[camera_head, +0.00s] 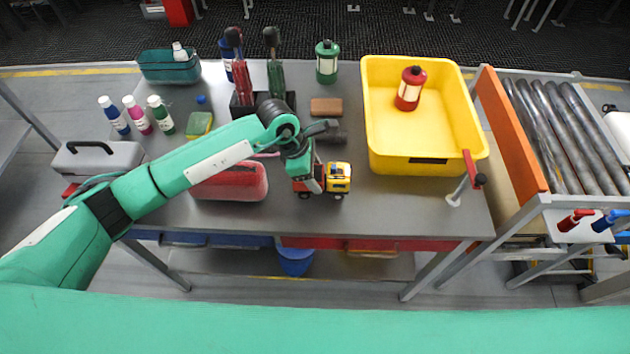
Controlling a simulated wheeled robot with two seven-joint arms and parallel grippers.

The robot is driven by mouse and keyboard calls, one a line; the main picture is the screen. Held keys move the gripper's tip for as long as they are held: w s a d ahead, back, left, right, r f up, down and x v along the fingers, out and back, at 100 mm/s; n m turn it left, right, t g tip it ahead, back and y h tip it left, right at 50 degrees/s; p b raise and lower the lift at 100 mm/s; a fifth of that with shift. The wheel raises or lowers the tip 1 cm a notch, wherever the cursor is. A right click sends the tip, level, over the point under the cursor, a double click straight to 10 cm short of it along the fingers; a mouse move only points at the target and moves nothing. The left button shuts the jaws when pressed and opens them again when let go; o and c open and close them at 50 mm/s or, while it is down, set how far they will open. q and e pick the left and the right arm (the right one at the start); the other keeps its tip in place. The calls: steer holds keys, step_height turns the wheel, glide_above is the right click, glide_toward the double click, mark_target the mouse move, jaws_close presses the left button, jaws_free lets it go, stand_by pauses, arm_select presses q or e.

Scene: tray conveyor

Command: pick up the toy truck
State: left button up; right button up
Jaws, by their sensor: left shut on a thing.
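The toy truck (339,178) is yellow and red with dark wheels. It sits on the grey table, or just above it; I cannot tell which. My left gripper (312,184) reaches down at the truck's left end and is shut on it. The gripper and wrist hide the truck's left part. My right gripper is not in view.
A red case (230,182) lies to the left. A brown block (326,106) and a green lantern (327,62) are behind. The table front is clear.

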arm_select(q)
step_height(320, 180, up, 16)
steer(key=b, duration=0.4)
steer(key=shift+r, duration=0.2)
steer(key=shift+b, duration=0.65)
